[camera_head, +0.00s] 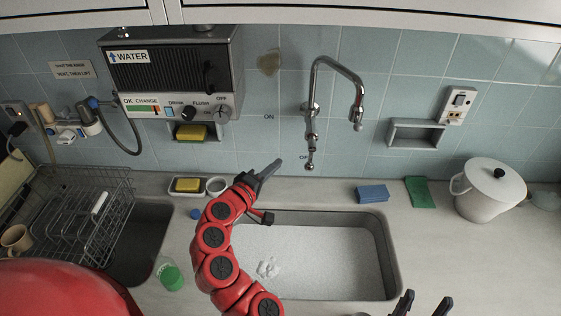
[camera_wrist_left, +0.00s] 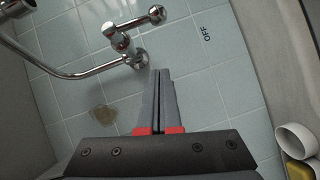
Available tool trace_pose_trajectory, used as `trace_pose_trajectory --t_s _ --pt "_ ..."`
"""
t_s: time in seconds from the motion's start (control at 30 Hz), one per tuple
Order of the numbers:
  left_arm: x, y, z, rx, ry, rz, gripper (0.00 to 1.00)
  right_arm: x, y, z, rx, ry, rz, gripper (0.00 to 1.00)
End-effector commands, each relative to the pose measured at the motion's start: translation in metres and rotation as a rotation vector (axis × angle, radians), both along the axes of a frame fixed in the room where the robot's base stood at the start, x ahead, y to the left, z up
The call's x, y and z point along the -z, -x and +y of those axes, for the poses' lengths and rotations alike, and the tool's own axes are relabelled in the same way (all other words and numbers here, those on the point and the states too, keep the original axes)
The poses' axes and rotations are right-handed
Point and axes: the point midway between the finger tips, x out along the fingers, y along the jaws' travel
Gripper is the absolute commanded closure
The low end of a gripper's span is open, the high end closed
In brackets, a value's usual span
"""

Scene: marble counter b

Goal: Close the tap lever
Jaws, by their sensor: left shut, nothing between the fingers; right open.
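The chrome tap (camera_head: 335,68) is mounted on the blue tiled wall, its spout arching to the right. My right gripper (camera_head: 424,300) is open at the bottom edge, far from the tap.
The sink (camera_head: 330,262) lies below the tap. A blue sponge (camera_head: 372,193), a green sponge (camera_head: 419,192) and a white pot (camera_head: 487,189) stand to the right.

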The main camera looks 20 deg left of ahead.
Motion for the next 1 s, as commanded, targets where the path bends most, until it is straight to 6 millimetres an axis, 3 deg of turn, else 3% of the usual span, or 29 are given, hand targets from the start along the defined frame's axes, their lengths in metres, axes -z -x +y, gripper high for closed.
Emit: trace_pose_trajectory --t_s 0.2,0.4,0.8,1.0 --pt "-0.013 0.038 0.01 -0.003 0.001 0.005 1.0 -0.034 0.0 0.0 0.0 0.0 0.0 0.4" --pt "-0.013 0.053 0.014 -0.003 0.0 0.003 1.0 -0.05 0.0 0.0 0.0 0.0 0.0 0.4" --pt "-0.015 0.054 0.027 -0.03 -0.065 -0.003 1.0 -0.038 0.0 0.0 0.0 0.0 0.0 0.4" --pt "-0.015 0.055 0.022 -0.013 -0.074 0.007 1.0 -0.032 0.0 0.0 0.0 0.0 0.0 0.4"
